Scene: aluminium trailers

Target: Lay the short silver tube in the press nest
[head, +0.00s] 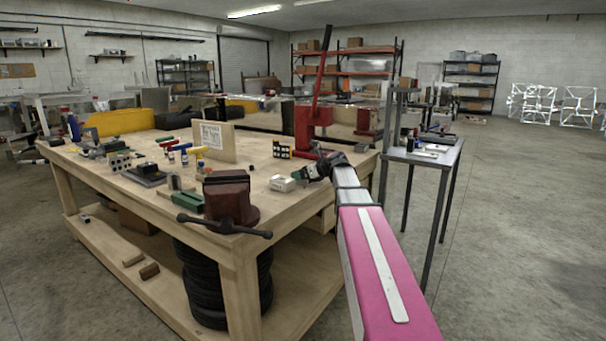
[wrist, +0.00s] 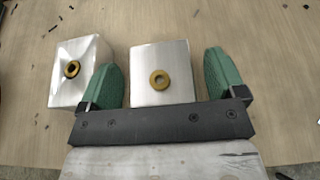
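Two silver pieces with brass rings lie on the wooden bench top in the wrist view: a right one (wrist: 160,80) and a left one (wrist: 80,72). I cannot tell which is the short tube. My gripper (wrist: 164,80) is open, its green fingers on either side of the right piece with narrow gaps showing. The left piece is outside the left finger. In the head view my gripper (head: 308,176) is low over the bench beside a small pale block-like thing (head: 282,183). The red lever press (head: 306,130) stands behind it; its nest is not clear.
A grey side table (head: 430,158) stands right. Floor at right is free.

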